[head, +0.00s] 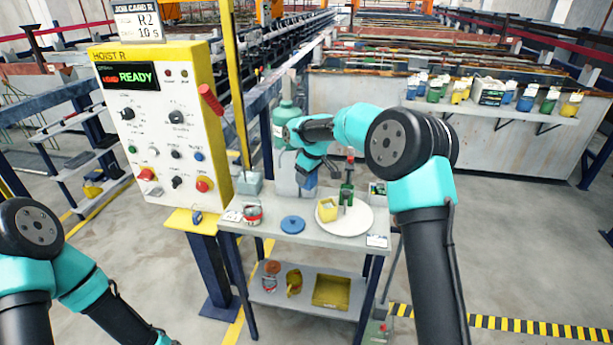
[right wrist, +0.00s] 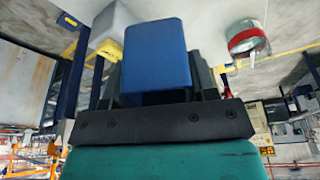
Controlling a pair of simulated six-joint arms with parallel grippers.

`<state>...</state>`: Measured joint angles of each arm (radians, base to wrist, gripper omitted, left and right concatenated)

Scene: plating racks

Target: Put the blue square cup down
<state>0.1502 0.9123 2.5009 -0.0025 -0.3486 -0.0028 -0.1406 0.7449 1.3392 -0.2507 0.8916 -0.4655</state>
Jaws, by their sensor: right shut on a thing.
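My right gripper (head: 309,174) is shut on the blue square cup (head: 310,181) and holds it above the back part of the small grey table (head: 270,235). The cup is partly hidden by the gripper in the head view. In the right wrist view the blue cup (right wrist: 157,55) fills the middle, between the dark fingers. Whether its base touches anything is not clear. My left arm shows at the lower left of the head view, but its gripper is out of frame.
A blue round lid (head: 292,225) and a red-banded jar (head: 253,215) stand at the front left. A teal bottle (head: 285,120) rises behind. Bare tabletop lies between them.

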